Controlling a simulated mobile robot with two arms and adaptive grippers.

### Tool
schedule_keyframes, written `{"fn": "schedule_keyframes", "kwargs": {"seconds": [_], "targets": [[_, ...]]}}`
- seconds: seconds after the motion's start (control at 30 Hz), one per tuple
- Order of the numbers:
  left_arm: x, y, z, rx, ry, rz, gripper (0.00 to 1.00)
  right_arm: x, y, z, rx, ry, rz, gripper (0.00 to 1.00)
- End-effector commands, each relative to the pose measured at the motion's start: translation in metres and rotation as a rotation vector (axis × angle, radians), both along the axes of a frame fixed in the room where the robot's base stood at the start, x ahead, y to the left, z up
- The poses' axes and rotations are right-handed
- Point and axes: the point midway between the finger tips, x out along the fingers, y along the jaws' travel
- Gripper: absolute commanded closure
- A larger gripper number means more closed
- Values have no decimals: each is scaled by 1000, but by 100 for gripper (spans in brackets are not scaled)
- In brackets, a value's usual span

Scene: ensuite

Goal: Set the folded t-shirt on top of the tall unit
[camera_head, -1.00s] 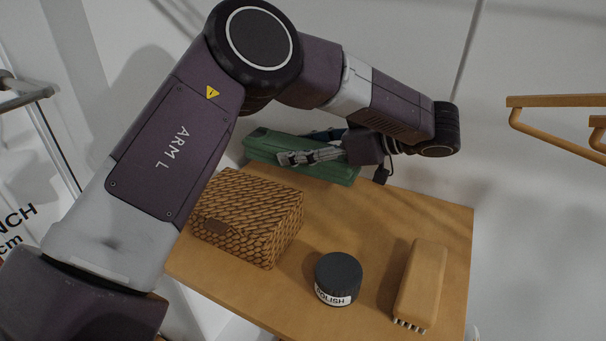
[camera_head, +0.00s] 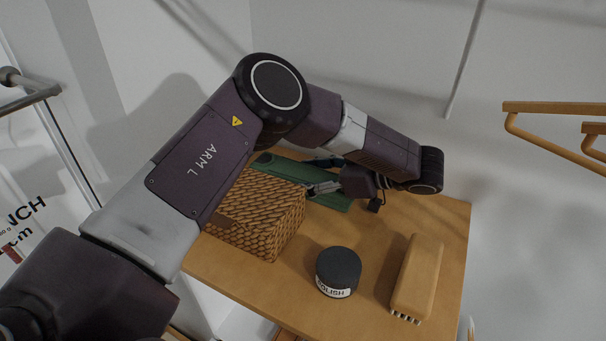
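My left gripper (camera_head: 325,180) is low over the back of a wooden top (camera_head: 285,310), beside a long green item (camera_head: 332,201). One grey finger points left over the green item. A dark blue piece shows just behind that finger; I cannot tell whether it is the other finger or cloth. I cannot make out a folded t-shirt with certainty. The green item looks stiff and box-like, and it is partly hidden by my arm and a basket. I cannot tell whether the fingers hold anything. The wooden top looks like that of the tall unit. My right gripper is out of view.
On the wooden top stand a woven basket (camera_head: 262,218) at left, a dark polish jar (camera_head: 338,268) at front and a wooden brush (camera_head: 418,278) at right. Bare wood lies between jar, brush and back edge. A wooden rail (camera_head: 555,107) juts in at upper right; a metal rail (camera_head: 28,97) is at left.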

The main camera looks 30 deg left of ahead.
Motion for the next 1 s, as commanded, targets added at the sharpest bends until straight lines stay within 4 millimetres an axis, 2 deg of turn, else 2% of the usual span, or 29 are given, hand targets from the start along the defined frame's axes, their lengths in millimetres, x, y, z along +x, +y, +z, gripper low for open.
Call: {"fn": "schedule_keyframes", "kwargs": {"seconds": [0.3,0.43,0.57,0.8,1.0], "targets": [[0,0,1,3,-1,-1,32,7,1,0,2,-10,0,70],[1,-8,4,4,-3,-3,32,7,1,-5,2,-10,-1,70],[3,-28,10,5,-8,-4,32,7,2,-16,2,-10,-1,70],[5,-74,29,6,-8,-3,32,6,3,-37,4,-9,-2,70],[6,-100,42,5,-5,-1,32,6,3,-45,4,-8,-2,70]]}}
